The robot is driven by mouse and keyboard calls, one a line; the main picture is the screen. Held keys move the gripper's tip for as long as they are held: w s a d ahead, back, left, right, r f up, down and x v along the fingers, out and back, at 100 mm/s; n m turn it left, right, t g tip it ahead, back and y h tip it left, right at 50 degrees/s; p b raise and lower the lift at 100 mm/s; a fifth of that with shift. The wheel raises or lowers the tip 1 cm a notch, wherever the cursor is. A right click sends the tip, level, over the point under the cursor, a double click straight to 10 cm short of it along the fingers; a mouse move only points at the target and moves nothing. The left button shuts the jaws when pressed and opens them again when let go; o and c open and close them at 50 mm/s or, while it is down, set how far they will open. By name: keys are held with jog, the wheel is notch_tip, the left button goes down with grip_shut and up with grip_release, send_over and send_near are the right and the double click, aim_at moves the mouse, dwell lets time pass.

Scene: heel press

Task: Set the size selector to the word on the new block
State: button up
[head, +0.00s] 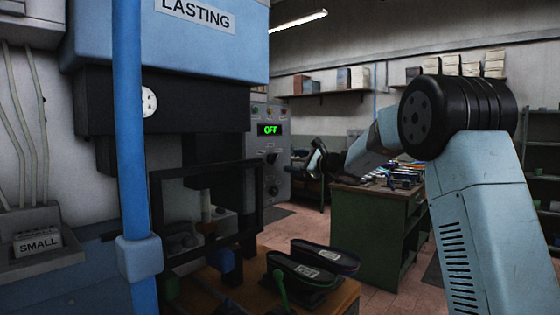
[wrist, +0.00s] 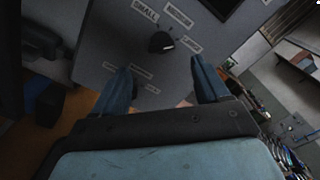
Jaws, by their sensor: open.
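The size selector is a dark knob (wrist: 161,42) on the grey panel (wrist: 110,40), with labels SMALL (wrist: 145,11), MEDIUM (wrist: 179,14) and one at right (wrist: 192,45) that I cannot read surely. A small pale mark sits at the knob's upper edge, toward MEDIUM; the exact setting is hard to tell. My gripper (wrist: 164,82) is open, its two blue fingers apart, facing the panel below the knob and not around it. In the head view, my gripper (head: 316,162) is right of the control panel (head: 263,178). A block reading SMALL (head: 38,242) sits in a holder at left.
The panel display (head: 270,129) reads OFF in green. The blue press (head: 180,45) and its post stand at left. Shoe-sole forms (head: 310,262) lie on a wooden table. A green bench (head: 375,230) with items stands behind my arm.

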aim_at(275, 159)
jog(key=x, duration=0.9)
jog(key=shift+w+a, duration=0.15)
